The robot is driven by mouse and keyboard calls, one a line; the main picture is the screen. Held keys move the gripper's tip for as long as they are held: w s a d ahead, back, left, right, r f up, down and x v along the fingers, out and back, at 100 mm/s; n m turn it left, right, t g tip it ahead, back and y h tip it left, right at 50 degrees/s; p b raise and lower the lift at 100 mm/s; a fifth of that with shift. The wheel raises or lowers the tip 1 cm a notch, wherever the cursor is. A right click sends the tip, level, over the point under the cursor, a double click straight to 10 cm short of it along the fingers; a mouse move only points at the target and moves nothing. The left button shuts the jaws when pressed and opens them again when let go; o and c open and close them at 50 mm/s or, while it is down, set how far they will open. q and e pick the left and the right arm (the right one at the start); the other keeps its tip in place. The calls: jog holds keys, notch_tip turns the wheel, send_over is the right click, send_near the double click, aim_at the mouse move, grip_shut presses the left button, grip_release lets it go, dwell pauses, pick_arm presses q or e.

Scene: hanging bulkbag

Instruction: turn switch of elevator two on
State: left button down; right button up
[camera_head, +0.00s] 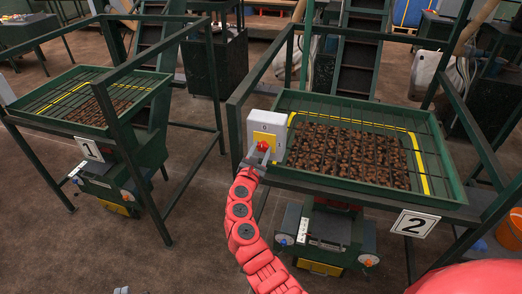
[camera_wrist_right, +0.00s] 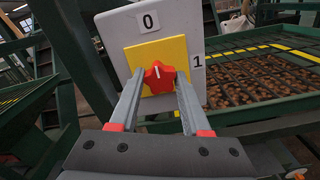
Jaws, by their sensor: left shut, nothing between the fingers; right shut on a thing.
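The switch of elevator two is a grey box (camera_head: 266,126) with a yellow plate and a red star-shaped knob (camera_wrist_right: 159,77). It is mounted at the left corner of the elevator marked 2 (camera_head: 414,224). In the right wrist view the box has a 0 above the knob and a 1 to its right. The knob's short white mark seems to point up, towards the 0. My right gripper (camera_head: 262,151) is shut on the knob, with one finger on each side; it also shows in the right wrist view (camera_wrist_right: 157,92). My left gripper is not in view.
Elevator two's green tray (camera_head: 455,190) holds brown lumps under a grate. Green frame posts (camera_head: 236,128) stand close to the switch box. A similar elevator, marked 1 (camera_head: 89,149), stands to the left. Bare floor (camera_head: 190,215) lies between them.

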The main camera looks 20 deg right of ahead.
grip_shut()
jog(key=shift+f+m+b, duration=0.15)
jog(key=shift+m+b, duration=0.65)
jog(key=shift+b, duration=0.15)
jog(key=m+b, duration=1.4)
jog(key=b, duration=0.5)
jog(key=shift+f+m, duration=0.15)
jog(key=shift+m, duration=0.25)
jog(key=shift+m+b, duration=0.4)
jog(key=shift+b, duration=0.3)
jog(key=shift+r+m+b, duration=0.2)
jog(key=shift+m+b, duration=0.3)
